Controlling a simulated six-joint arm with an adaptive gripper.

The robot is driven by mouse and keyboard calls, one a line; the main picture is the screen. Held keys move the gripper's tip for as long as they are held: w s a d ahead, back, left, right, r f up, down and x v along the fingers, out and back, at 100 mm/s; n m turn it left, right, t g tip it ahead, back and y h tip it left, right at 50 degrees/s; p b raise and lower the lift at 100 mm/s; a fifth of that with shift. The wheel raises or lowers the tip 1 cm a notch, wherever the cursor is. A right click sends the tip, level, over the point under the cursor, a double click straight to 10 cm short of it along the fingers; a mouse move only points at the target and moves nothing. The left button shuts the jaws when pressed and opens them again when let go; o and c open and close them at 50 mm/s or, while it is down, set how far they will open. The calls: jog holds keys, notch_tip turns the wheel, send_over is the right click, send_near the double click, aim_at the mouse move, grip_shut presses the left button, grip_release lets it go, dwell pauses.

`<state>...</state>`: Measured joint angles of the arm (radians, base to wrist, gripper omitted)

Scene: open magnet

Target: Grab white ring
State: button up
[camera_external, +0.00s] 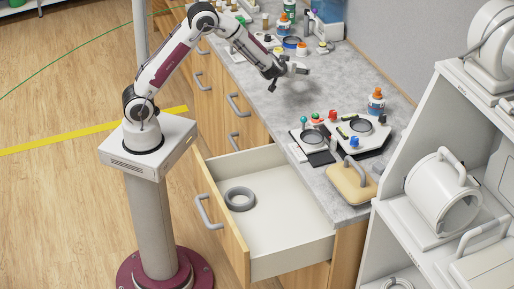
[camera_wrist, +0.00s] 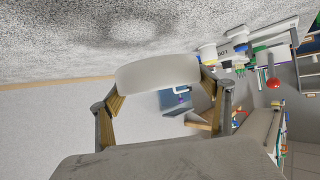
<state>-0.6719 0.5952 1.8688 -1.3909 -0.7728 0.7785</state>
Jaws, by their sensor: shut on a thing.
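My gripper (camera_external: 294,70) is above the grey countertop, over a clear patch with a dark shadow below. In the wrist view my gripper (camera_wrist: 160,84) has its two fingers on either side of a white curved band, which looks like the edge of the white ring (camera_wrist: 158,71). The fingers are shut on it, and it appears raised off the counter. The ring is too small to make out in the external view. A separate grey ring (camera_external: 239,208) lies in the open drawer.
The open drawer (camera_external: 290,222) juts out in front of the counter (camera_external: 340,85). Bottles and small parts crowd the far end. Trays with round dishes, a glue bottle (camera_external: 376,101) and a tan block (camera_external: 351,184) stand nearer. White shelves (camera_external: 437,120) are at right.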

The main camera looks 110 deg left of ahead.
jog(key=shift+r, duration=1.7)
